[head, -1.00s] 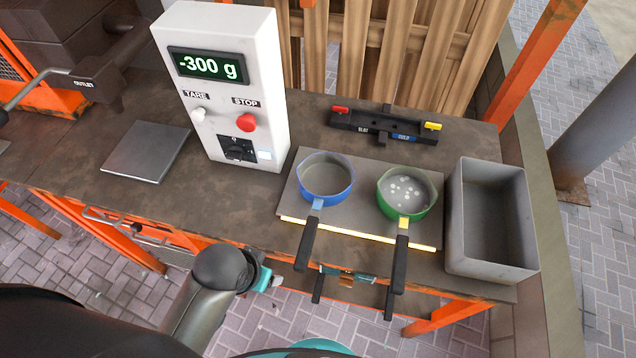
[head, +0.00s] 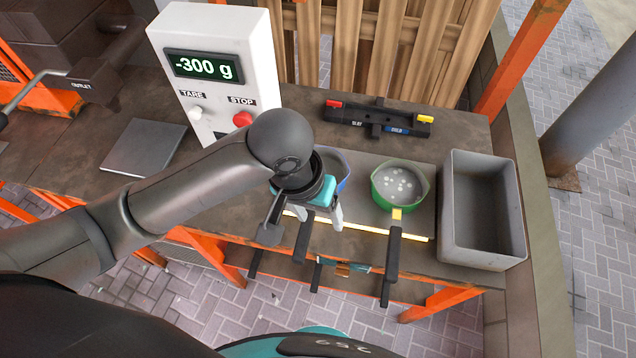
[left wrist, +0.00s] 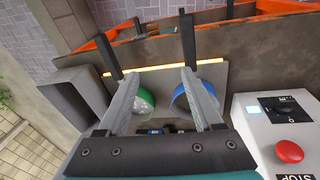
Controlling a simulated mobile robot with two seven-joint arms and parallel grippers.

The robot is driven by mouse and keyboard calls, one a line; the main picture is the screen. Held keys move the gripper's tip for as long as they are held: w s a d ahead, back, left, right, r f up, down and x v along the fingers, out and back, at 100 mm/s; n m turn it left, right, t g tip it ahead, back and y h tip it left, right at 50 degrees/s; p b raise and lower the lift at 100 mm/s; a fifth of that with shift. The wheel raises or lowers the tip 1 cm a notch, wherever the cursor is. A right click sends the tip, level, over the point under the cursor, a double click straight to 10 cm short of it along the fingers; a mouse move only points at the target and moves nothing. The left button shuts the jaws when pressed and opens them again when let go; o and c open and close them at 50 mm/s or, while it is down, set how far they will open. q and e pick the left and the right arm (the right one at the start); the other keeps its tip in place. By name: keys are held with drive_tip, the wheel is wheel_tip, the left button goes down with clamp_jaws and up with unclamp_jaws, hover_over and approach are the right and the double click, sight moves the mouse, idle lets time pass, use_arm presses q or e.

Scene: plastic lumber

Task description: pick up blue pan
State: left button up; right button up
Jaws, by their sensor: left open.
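The blue pan (head: 344,162) sits on the grey plate, and my left arm and gripper hide most of its bowl in the head view. Its dark handle (head: 303,238) sticks out over the table's front edge. In the left wrist view, the blue pan (left wrist: 182,98) shows partly behind the right finger, its handle (left wrist: 188,38) beyond the fingertips. My left gripper (head: 320,213) is open and empty, above the near side of the pan by the handle's base; its fingers spread wide in the left wrist view (left wrist: 160,73). My right gripper is out of view.
A green pan (head: 400,173) with pale bits inside stands just right of the blue one. A grey bin (head: 446,215) is at the right end. A white scale box (head: 215,35) reading -300 g stands behind my left arm. A black holder (head: 376,117) lies behind the pans.

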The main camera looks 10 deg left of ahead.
use_arm(q)
drive_tip(key=a+n+y, duration=0.1)
drive_tip(key=a+y, duration=0.1)
drive_tip(key=a, duration=0.2)
drive_tip(key=b, duration=0.2)
hover_over(303, 237)
drive_tip(key=shift+g, duration=0.4)
drive_tip(key=f, duration=0.8)
drive_tip(key=shift+s+a, duration=0.35)
drive_tip(key=shift+a, duration=0.05)
drive_tip(key=f, duration=0.5)
drive_tip(key=shift+w+d+b, duration=0.3)
drive_tip(key=shift+d+b, duration=0.05)
drive_tip(key=shift+d, duration=0.05)
drive_tip(key=shift+f, duration=0.65)
drive_tip(key=shift+c, duration=0.4)
clamp_jaws()
